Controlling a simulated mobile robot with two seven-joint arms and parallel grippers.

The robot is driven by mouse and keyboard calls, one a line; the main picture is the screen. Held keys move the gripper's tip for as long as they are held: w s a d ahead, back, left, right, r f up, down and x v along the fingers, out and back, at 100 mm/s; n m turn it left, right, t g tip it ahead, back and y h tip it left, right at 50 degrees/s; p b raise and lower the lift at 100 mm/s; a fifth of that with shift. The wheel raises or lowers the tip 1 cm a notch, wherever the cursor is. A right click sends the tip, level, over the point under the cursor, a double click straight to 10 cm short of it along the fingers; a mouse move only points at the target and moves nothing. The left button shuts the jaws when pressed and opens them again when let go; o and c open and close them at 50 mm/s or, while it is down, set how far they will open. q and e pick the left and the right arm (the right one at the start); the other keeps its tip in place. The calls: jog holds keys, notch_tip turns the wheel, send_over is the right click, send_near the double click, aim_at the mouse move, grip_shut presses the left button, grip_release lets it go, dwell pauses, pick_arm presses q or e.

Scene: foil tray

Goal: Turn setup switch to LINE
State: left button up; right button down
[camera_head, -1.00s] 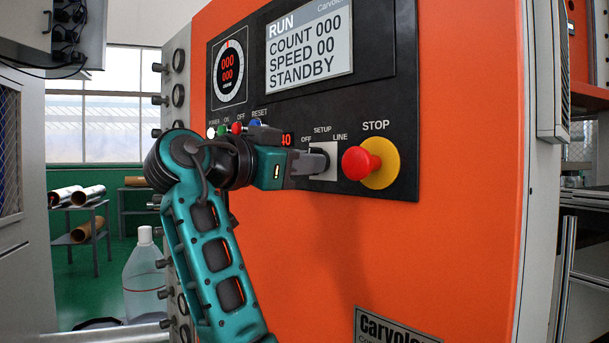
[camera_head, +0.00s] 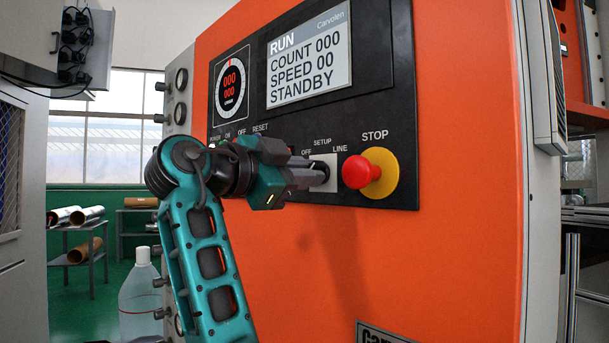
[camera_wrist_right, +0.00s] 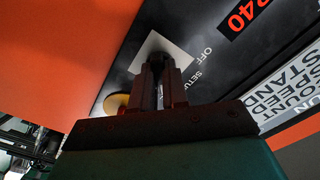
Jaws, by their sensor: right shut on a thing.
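The setup switch (camera_head: 326,170) is a dark knob on a pale square plate (camera_head: 331,161) on the black panel, with OFF, SETUP and LINE printed around it. My right gripper (camera_head: 318,176) reaches it from the left, its fingers shut on the knob. In the right wrist view the fingers (camera_wrist_right: 159,72) meet at the pale plate (camera_wrist_right: 160,45) and mostly hide the knob, so its exact pointing is hard to tell. My left gripper is not in view.
A red STOP button (camera_head: 361,172) on a yellow collar (camera_head: 384,174) stands out just right of the switch. A display (camera_head: 309,55) above reads RUN, COUNT 000, SPEED 00, STANDBY. The orange cabinet face (camera_head: 460,200) is clear below the panel.

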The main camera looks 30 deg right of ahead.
dwell(0.3)
jog(key=c, duration=1.1)
grip_release()
jog(key=shift+c, duration=0.2)
jog(key=shift+a, duration=0.1)
jog(key=s+a, duration=0.2)
jog(key=a, duration=1)
jog(key=shift+a, duration=0.3)
jog(key=shift+s, duration=0.1)
